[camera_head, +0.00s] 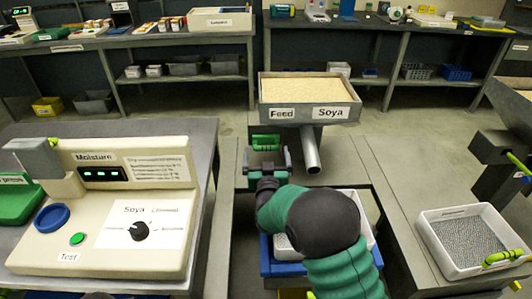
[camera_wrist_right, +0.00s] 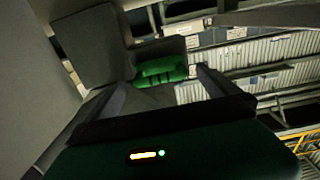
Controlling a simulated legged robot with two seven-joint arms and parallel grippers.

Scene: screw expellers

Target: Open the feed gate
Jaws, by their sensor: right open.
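The feed hopper (camera_head: 310,112) is a grey tray of pale meal labelled Feed and Soya, with a round metal spout (camera_head: 311,150) below. A green handle (camera_head: 266,142), apparently that of the feed gate, is at its lower left. My right gripper (camera_head: 268,160) is open just on the near side of this handle. In the right wrist view the green handle (camera_wrist_right: 160,70) appears between the two spread fingers (camera_wrist_right: 160,88), near their tips; I cannot tell if they touch it. My left gripper is not in view.
A moisture tester (camera_head: 105,215) stands on the left bench. A white tray of grey pellets (camera_head: 430,232) is at the right. A blue-rimmed container (camera_head: 275,268) is partly hidden under my right arm. Shelved benches (camera_head: 180,42) line the back.

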